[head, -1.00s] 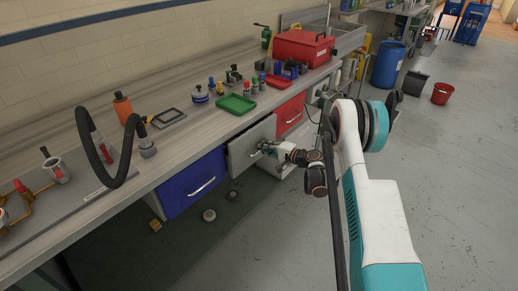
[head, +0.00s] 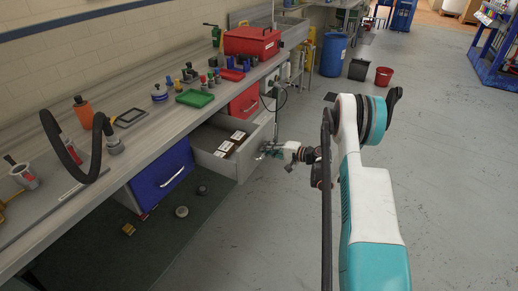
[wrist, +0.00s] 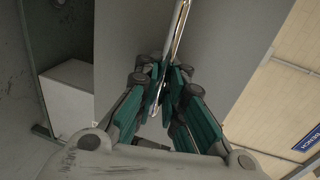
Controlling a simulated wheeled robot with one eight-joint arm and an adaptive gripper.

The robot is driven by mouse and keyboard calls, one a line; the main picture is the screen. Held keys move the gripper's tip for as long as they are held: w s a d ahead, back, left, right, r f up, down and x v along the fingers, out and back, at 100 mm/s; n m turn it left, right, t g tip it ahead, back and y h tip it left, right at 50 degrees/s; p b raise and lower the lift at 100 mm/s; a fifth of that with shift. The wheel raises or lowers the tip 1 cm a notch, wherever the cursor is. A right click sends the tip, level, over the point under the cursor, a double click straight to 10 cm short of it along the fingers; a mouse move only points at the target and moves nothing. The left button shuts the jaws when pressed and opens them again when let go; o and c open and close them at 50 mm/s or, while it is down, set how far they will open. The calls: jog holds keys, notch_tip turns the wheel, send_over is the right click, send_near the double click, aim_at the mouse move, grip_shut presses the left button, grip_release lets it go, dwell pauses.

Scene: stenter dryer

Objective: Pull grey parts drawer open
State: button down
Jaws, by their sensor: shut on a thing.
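The grey parts drawer (head: 219,168) is pulled out from under the bench, between the blue drawer and the red drawer. Its inside shows, with several small dark and white parts in it. My gripper (head: 268,152) is at the drawer's front, on its handle. In the wrist view, the shiny bar handle (wrist: 180,30) runs between the fingers of my gripper (wrist: 170,92), which are shut on it. The grey drawer front (wrist: 225,45) fills much of that view behind the fingers. In the head view the handle is mostly hidden by my gripper.
A blue drawer (head: 160,181) is shut at the left and a red drawer (head: 244,103) is shut at the right. The bench top holds a green tray (head: 194,98) and a red toolbox (head: 252,41). Round pieces (head: 181,211) lie on the floor mat.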

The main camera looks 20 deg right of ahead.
jog(key=shift+s+d, duration=0.2)
jog(key=shift+s, duration=0.05)
jog(key=c, duration=2)
grip_release()
jog(key=shift+o, duration=0.2)
jog(key=shift+s, duration=0.1)
jog(key=v, duration=1.1)
jog(key=shift+s+d, duration=0.3)
jog(key=shift+r, duration=0.2)
